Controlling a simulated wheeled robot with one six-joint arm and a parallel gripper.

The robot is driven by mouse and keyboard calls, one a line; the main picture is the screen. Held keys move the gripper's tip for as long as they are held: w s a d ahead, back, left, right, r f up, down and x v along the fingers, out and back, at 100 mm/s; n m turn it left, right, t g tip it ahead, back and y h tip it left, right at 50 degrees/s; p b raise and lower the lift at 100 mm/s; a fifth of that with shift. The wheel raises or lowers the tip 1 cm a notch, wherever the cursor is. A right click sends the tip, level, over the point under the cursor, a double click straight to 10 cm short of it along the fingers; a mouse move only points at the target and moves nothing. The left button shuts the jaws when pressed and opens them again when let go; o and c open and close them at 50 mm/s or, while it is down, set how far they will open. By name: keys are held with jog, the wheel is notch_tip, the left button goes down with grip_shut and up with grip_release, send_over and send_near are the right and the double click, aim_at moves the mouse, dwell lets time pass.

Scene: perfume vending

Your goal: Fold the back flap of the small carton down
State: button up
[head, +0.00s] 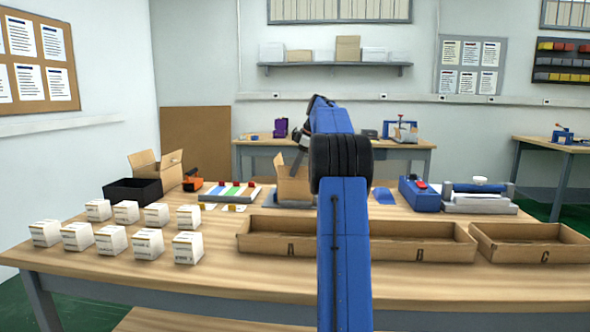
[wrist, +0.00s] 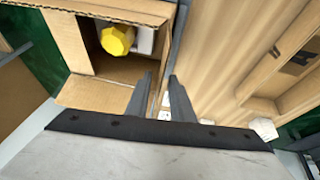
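The small carton (head: 291,188) stands open, upper flaps raised, on the table in the head view, partly hidden behind my blue arm. In the wrist view the carton (wrist: 112,66) is seen from above at upper left. A yellow faceted cap (wrist: 117,40) and a white piece beside it show inside. One tan flap (wrist: 95,95) spreads out at the near side. My gripper (wrist: 160,76) is at the carton's right wall. Its two dark fingers stand a little apart, with a tan carton edge showing around the gap. Whether they touch it is unclear. The head view hides the fingers behind my arm.
Several white boxes (head: 143,243) stand at front left. A black bin (head: 133,191) and another open carton (head: 145,165) are behind them. Long cardboard trays (head: 420,255) line the front right. A blue device (head: 419,196) stands behind the trays.

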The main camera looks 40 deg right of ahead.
grip_shut()
jog(key=shift+w+d+m+g+y, duration=0.3)
jog(key=shift+w+d+g+y, duration=0.2)
jog(key=shift+g+y, duration=0.4)
dwell(0.4)
